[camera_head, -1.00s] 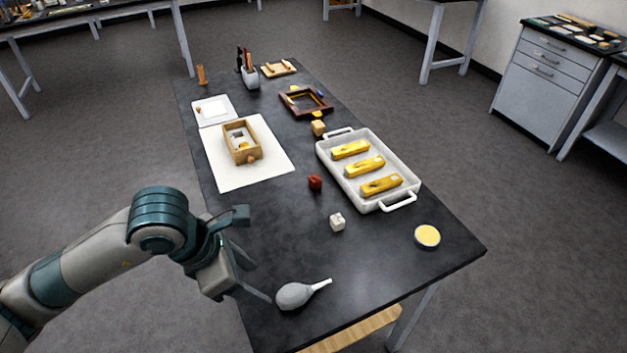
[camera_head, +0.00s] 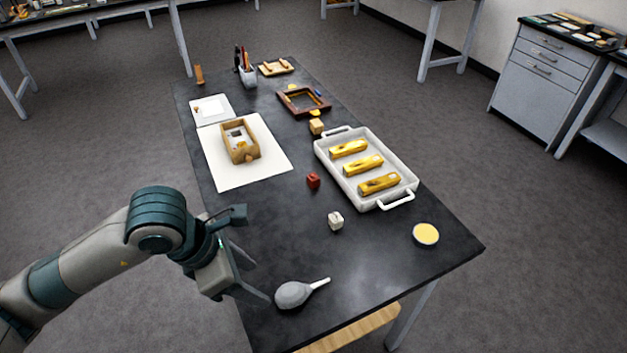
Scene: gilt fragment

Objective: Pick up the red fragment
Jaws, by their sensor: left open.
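The red fragment (camera_head: 313,180) is a small dark red block on the black table (camera_head: 390,250), left of the white tray and behind a small white block. My left gripper (camera_head: 257,281) is open and empty at the near left edge of the table. It is nearer to me than the red fragment and left of it, well apart from it. My right gripper is not in view.
A white tray (camera_head: 408,191) holds gilt bars. A white block (camera_head: 336,220), a grey bulb blower (camera_head: 294,294) and a yellow round tin (camera_head: 426,233) stand nearby. A wooden frame box (camera_head: 252,153) sits on white paper (camera_head: 225,178). The table between gripper and fragment is clear.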

